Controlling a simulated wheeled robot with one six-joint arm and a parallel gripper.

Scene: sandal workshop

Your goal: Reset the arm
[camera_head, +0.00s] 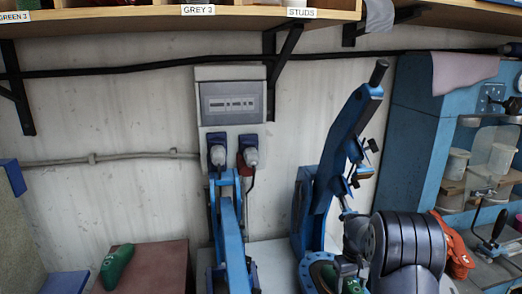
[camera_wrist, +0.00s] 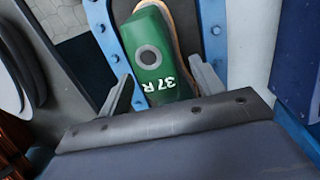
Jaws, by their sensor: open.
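My gripper (camera_wrist: 160,70) is open in the wrist view, its two grey fingers apart with one near each side of a green shoe last marked "37 R" (camera_wrist: 157,55). I cannot tell how far the fingers are above the last, and no contact shows. The last has a grey round spot on top and a tan sole edge along its right side. It lies within a blue bolted frame (camera_wrist: 217,28). In the head view my dark ribbed arm stands at the lower right, in front of a blue lever machine (camera_head: 343,140); its lower end partly hides the machine's base.
A second blue machine arm (camera_head: 230,235) stands left of the lever machine. Another green last (camera_head: 117,266) lies on a brown block (camera_head: 150,268) at the lower left. A blue cabinet (camera_head: 412,120) with tubs is at the right. A labelled shelf (camera_head: 150,22) overhangs the wall.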

